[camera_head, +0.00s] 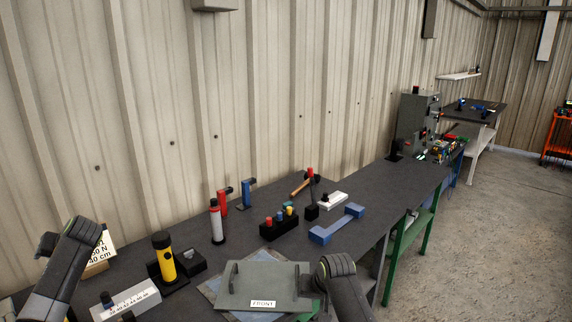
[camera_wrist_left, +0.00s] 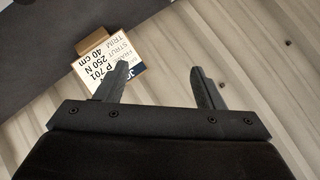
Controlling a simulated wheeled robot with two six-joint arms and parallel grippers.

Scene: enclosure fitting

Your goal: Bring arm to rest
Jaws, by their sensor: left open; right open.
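My left arm (camera_head: 62,262) comes in at the lower left of the head view. In the left wrist view my left gripper (camera_wrist_left: 162,82) is open, with nothing between its two fingers. A white label card on a brown block (camera_wrist_left: 105,62) lies beyond the left finger, apart from it as far as I can tell. My right arm (camera_head: 342,285) stands at the bottom of the head view, beside the right edge of a grey panel marked FRONT (camera_head: 262,286). My right gripper is open; its fingertips are not clearly visible there.
The dark bench (camera_head: 355,195) runs along the ribbed wall. On it stand a yellow torch (camera_head: 164,256), a white-and-red tube (camera_head: 216,222), a black block with coloured knobs (camera_head: 279,226), a blue bracket (camera_head: 337,224) and a hammer (camera_head: 302,185). Open floor (camera_head: 470,240) lies to the right.

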